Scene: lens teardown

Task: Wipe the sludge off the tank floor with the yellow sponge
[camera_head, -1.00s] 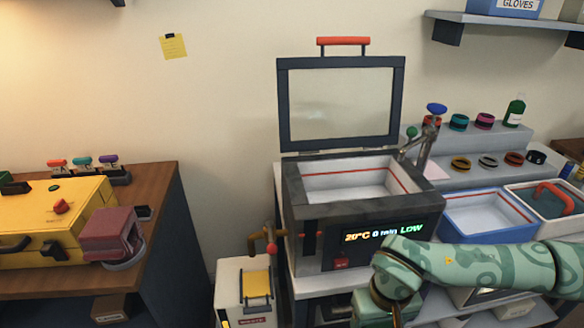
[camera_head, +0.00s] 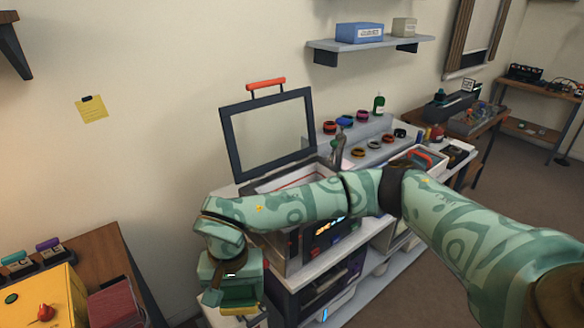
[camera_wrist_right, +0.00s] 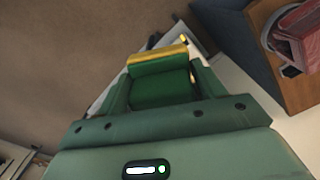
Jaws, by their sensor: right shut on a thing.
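My right gripper (camera_head: 232,297) hangs pointing down in front of the tank unit, in the lower middle of the head view. It is shut on the yellow sponge (camera_head: 241,308), which has a green face. In the right wrist view the sponge (camera_wrist_right: 158,63) sits between the two fingers (camera_wrist_right: 160,90), its yellow strip at the far end. The tank (camera_head: 290,178) stands with its framed lid (camera_head: 270,135) raised. My right arm crosses in front of the tank and hides most of its inside. The tank floor and any sludge are not visible. My left gripper is out of view.
A stepped rack (camera_head: 375,150) with several coloured rings stands behind and right of the tank. A yellow case (camera_head: 45,300) and a dark red block (camera_head: 115,305) are on the wooden bench at lower left. A wall shelf (camera_head: 370,43) holds boxes.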

